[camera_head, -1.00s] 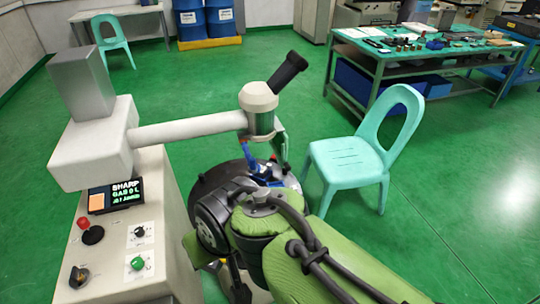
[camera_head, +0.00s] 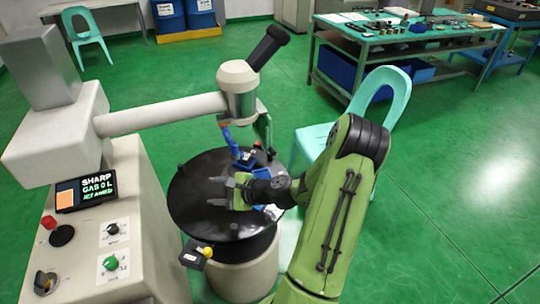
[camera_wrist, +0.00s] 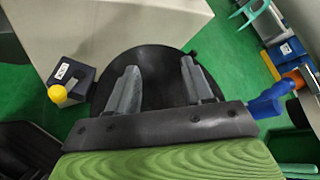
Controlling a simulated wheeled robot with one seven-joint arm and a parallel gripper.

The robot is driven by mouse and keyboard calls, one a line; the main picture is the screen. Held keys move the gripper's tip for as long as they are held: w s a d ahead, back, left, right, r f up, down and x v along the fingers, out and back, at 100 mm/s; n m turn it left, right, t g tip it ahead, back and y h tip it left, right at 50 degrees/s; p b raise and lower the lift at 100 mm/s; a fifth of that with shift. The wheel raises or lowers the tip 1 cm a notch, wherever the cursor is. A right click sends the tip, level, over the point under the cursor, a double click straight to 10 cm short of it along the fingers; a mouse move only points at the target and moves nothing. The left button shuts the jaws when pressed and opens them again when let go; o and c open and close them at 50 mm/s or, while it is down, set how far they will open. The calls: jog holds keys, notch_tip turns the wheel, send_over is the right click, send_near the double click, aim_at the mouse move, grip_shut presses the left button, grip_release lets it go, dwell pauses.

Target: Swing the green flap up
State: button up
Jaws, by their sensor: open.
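The green flap (camera_head: 264,128) is a narrow pale green panel hanging at the right side of the white scope-like head (camera_head: 238,85). It hangs roughly upright, above the far right part of the round black table (camera_head: 190,195). My gripper (camera_head: 219,191) is open and empty over that table, fingers pointing left, below the flap and nearer me. The wrist view shows the two grey fingers (camera_wrist: 158,68) spread apart over the black disc. A pale green piece (camera_wrist: 298,168) at its lower right edge may be the flap; I cannot tell.
A blue nozzle (camera_head: 231,143) with an orange tip hangs under the head, close to the flap. The control cabinet (camera_head: 110,235) stands left, a teal chair (camera_head: 385,95) right.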

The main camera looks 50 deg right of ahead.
jog(key=s+d+f+m+t+h+b, duration=0.1)
jog(key=s+d+f+m+t+h, duration=0.1)
jog(key=d+m+h, duration=0.3)
jog(key=s+d+f+m+t+h+b, duration=0.1)
jog(key=s+d+f+m+t+h, duration=0.15)
jog(key=d+m, duration=0.5)
jog(key=m+g+h, duration=0.2)
jog(key=m+h, duration=0.4)
jog(key=m, duration=0.1)
send_near(274, 154)
jog(key=b+x, duration=0.2)
jog(key=x, duration=1)
jog(key=shift+w+d+f, duration=0.15)
jog(key=shift+w+d, duration=0.1)
jog(key=shift+w, duration=0.05)
jog(key=shift+c, duration=0.5)
grip_shut()
